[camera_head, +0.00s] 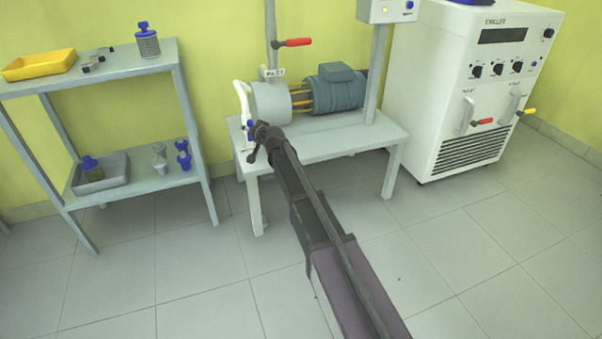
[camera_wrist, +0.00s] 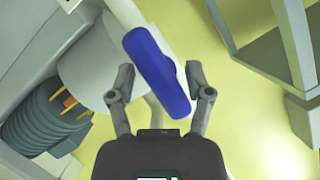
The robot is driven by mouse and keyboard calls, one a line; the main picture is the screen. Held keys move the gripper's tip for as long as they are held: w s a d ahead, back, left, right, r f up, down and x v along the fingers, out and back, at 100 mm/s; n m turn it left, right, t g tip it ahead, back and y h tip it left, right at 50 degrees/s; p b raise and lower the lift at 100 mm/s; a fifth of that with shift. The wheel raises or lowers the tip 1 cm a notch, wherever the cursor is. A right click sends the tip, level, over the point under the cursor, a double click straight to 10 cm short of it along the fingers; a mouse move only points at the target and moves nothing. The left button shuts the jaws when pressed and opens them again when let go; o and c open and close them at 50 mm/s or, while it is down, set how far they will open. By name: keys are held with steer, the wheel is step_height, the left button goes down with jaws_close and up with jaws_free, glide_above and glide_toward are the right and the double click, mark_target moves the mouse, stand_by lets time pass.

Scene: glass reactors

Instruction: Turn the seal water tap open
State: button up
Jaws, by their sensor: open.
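The seal water tap shows as a blue handle (camera_wrist: 150,62) in the wrist view, lying slanted from upper left to lower right. My gripper (camera_wrist: 160,84) is open, with one finger on each side of the handle's lower part. The handle appears between the fingers; whether either finger touches it I cannot tell. In the head view, my gripper (camera_head: 257,142) is at the left end of the pump, and only a small blue bit of the tap (camera_head: 250,123) shows; the rest is hidden or too small.
The pump's teal motor (camera_head: 337,90) sits on a grey bench (camera_head: 335,141). A red-handled valve (camera_head: 292,42) is on the pipe above. A shelf rack (camera_head: 140,62) stands left, a white chiller (camera_head: 470,85) right. The floor in front is clear.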

steer(key=shift+f+m+y+b, duration=0.1)
steer(key=shift+m+y+b, duration=1.05)
steer(key=shift+m, duration=0.65)
steer(key=s+d+n+g+h+p, duration=0.1)
steer(key=s+d+p, duration=0.3)
steer(key=s, duration=0.5)
steer(key=s+d+r+n+g+h+p, duration=0.1)
steer(key=s+d+g+p, duration=0.3)
steer(key=s, duration=0.5)
steer(key=s+d+r+n+g+h+p, duration=0.1)
steer(key=s+d+n+g+p, duration=0.1)
steer(key=s+d+p, duration=0.3)
steer(key=shift+s+d+r+n+g+p, duration=0.3)
steer(key=shift+s+d+n, duration=0.2)
steer(key=shift+s+d, duration=1.3)
steer(key=shift+s+a+f+h, duration=0.1)
steer(key=shift+s+a+h, duration=0.2)
steer(key=shift+s+h, duration=0.05)
steer(key=s+d+f+g+h, duration=0.1)
steer(key=s+d+g+h, duration=0.1)
steer(key=s+d, duration=0.3)
steer(key=s+d+f+g+h, duration=0.2)
steer(key=s+d, duration=0.4)
steer(key=s, duration=0.3)
steer(key=shift+s+d+f+g+h, duration=0.15)
steer(key=shift+f+g+h, duration=0.15)
steer(key=shift+g+h, duration=0.25)
